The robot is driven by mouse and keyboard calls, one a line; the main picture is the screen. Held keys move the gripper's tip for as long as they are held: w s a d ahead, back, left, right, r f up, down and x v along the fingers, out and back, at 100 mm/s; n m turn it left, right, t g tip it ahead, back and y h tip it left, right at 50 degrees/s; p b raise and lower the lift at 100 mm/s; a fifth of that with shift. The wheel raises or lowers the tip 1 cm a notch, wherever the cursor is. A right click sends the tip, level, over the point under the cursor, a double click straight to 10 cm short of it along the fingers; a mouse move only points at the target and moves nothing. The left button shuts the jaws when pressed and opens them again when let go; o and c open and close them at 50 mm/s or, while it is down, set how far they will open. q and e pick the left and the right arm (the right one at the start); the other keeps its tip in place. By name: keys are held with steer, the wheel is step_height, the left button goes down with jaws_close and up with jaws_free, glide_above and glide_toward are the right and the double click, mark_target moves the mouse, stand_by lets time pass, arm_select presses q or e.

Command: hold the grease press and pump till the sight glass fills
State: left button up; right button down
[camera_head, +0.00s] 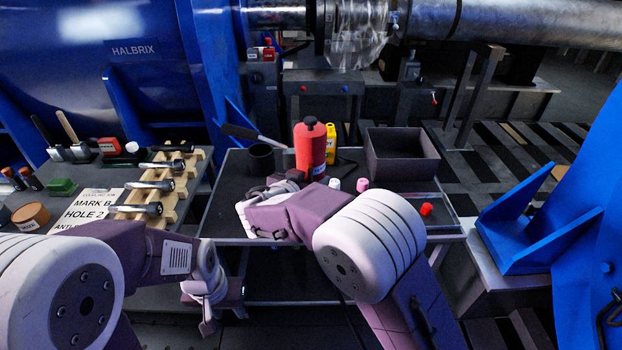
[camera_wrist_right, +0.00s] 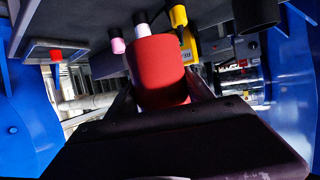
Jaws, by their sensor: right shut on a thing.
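In the head view my right forearm hides most of that gripper and the lower part of the press. My left gripper (camera_head: 208,324) hangs low in front of the left bench, away from the press; its jaw gap is unclear. I cannot make out a sight glass.
Tools lie on a wooden rack (camera_head: 165,190) at left. Blue machine housings stand at left and right.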

steer(key=shift+f+b, duration=5.3)
steer(key=shift+b, duration=1.9)
steer(key=c, duration=0.8)
jaws_free()
steer(key=shift+f, duration=0.15)
steer(key=o, duration=0.4)
steer(key=shift+s, duration=0.1)
jaws_close()
